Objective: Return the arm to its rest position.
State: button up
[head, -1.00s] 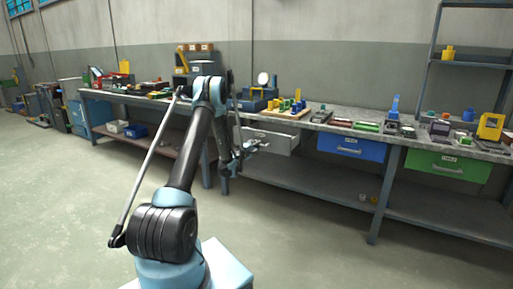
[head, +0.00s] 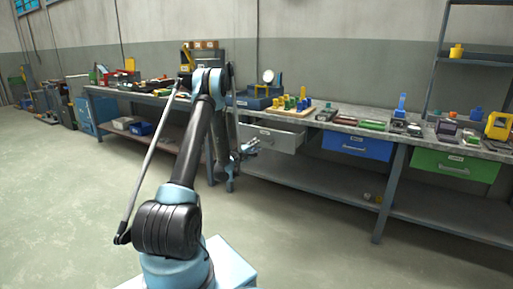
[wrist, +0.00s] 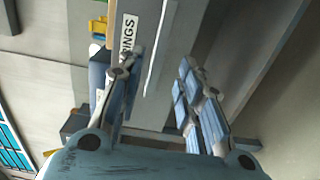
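My blue and black arm (head: 205,120) rises from its base, bends at the elbow above the bench edge, and its forearm hangs down. My gripper (head: 250,147) is in front of the grey drawer (head: 272,137), at about the drawer's height. In the wrist view my gripper (wrist: 160,70) has its two fingers spread apart, with nothing between them. Beyond the fingers is a pale drawer front with a label ending in "INGS" (wrist: 128,32) and a long light handle bar (wrist: 160,45). I cannot tell the exact gap to the drawer.
A long workbench (head: 335,111) carries tools, blocks and a pegged board (head: 290,110). The grey drawer juts out from it. Blue (head: 357,145) and green (head: 455,165) drawers sit to the right. The floor (head: 70,200) at left is clear.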

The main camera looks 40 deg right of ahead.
jog(key=shift+a, duration=0.25)
jog(key=shift+r, duration=0.1)
dwell(0.3)
jog(key=w+a+r+m+y, duration=0.2)
jog(key=w+a+r+m, duration=0.1)
jog(key=a+r, duration=1)
jog(key=s+a+r+m+y, duration=0.1)
jog(key=s+a+r+y, duration=0.15)
jog(key=a, duration=0.65)
jog(key=s+a+r+m+y, duration=0.1)
jog(key=s+a+r, duration=0.15)
jog(key=a, duration=0.65)
jog(key=s+a+f+y, duration=0.1)
jog(key=s+a+y, duration=0.1)
jog(key=s+a, duration=0.35)
jog(key=s+a+g+y, duration=0.1)
jog(key=s+a+y, duration=0.1)
jog(key=a, duration=0.7)
jog(key=s+a+f+y, duration=0.1)
jog(key=s+a+y, duration=0.1)
jog(key=s+a, duration=0.35)
jog(key=s+a+f+g+y, duration=0.1)
jog(key=s+a+f, duration=0.3)
jog(key=s+a, duration=0.4)
jog(key=s+a+f+n+g+y, duration=0.1)
jog(key=s+a+f+y, duration=0.3)
jog(key=s+a, duration=0.5)
jog(key=a, duration=0.2)
jog(key=shift+s+a+g, duration=0.15)
jog(key=shift+a+g, duration=0.15)
